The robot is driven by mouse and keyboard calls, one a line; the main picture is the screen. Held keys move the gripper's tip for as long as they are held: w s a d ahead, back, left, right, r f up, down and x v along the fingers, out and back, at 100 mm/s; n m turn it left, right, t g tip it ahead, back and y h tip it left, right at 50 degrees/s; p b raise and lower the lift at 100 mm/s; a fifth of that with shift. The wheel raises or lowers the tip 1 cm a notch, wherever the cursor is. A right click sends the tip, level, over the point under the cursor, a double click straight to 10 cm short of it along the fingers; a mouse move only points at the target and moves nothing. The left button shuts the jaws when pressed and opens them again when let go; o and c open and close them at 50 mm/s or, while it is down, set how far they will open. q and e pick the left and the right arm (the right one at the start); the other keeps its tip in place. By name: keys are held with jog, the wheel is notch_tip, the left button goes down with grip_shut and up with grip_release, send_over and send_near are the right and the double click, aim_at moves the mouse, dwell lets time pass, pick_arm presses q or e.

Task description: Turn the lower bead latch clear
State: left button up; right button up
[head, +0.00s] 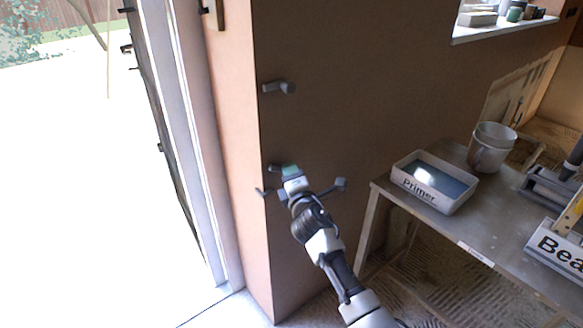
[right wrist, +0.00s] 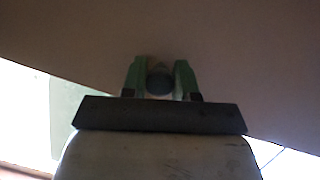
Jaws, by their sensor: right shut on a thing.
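The lower bead latch (head: 273,168) is a small dark grey piece at the plaster wall's outer corner, mostly hidden behind my right gripper. My right gripper (head: 290,171) is at the latch, its arm coming from the lower right. In the right wrist view, its two green fingers (right wrist: 160,78) are shut on a rounded dark grey end (right wrist: 159,84) of the latch, close to the wall. I cannot tell which way the lower latch is turned. The upper bead latch (head: 279,88) is grey, higher on the same corner, and points right. My left gripper is not in view.
A metal table (head: 385,190) stands right of my right arm. A bright doorway opens at left.

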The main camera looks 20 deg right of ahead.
jog(key=m+g+p, duration=0.1)
jog(key=m+p, duration=0.3)
jog(key=p, duration=0.2)
jog(key=m+g+p, duration=0.2)
jog(key=m+p, duration=0.2)
jog(key=p, duration=0.2)
jog(key=shift+m+g+y, duration=0.3)
jog(key=shift+m+y, duration=0.1)
jog(key=shift+f+m+g+y+p, duration=0.2)
jog(key=shift+m+g+y+p, duration=0.2)
jog(key=shift+m+p, duration=0.75)
jog(key=o, duration=0.9)
jog(key=shift+s, duration=0.1)
jog(key=p+v, duration=0.1)
jog(key=v, duration=0.9)
jog(key=shift+s+r, duration=0.1)
jog(key=shift+s, duration=0.2)
